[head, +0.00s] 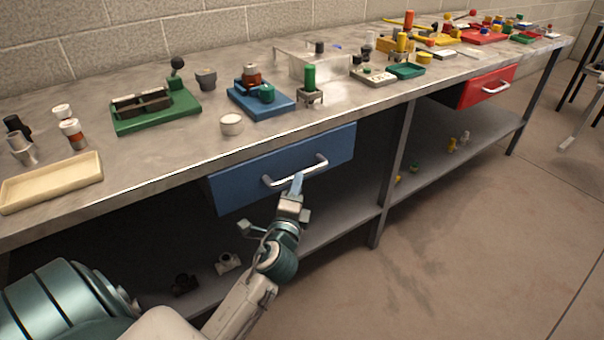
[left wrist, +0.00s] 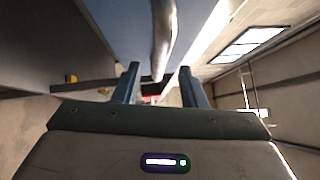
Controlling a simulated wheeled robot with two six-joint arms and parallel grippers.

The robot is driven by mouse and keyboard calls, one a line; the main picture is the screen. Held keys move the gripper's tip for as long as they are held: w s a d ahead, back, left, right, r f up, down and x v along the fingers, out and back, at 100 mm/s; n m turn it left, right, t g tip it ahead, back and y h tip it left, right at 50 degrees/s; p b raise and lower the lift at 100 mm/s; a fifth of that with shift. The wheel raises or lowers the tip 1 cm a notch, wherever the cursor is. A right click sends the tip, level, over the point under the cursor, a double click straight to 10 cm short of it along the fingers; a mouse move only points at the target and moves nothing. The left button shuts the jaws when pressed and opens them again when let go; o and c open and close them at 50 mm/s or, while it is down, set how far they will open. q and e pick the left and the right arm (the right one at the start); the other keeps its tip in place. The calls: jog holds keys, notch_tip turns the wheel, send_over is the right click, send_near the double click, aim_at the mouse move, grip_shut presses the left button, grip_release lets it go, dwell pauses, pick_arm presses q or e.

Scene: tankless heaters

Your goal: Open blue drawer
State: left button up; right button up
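The blue drawer (head: 240,182) is under the front edge of the workbench, with a silver bar handle (head: 298,172) across its front. I cannot tell whether its front stands out from the bench at all. My left gripper (head: 297,184) is at the right half of the handle. In the left wrist view, the gripper's two fingers (left wrist: 158,78) are apart, and the handle (left wrist: 165,38) runs down between them with visible gaps on both sides. The blue drawer front (left wrist: 120,25) shows behind it. My right gripper is in neither view.
The workbench top (head: 190,150) holds a cream tray (head: 50,182), a green tray (head: 155,112), a blue tray (head: 262,103) and many small parts. A red drawer (head: 487,87) is farther right. A lower shelf (head: 340,222) runs beneath. The floor in front is clear.

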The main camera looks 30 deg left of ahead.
pick_arm(q)
jog(key=x, duration=0.5)
jog(key=shift+s, duration=0.1)
grip_shut()
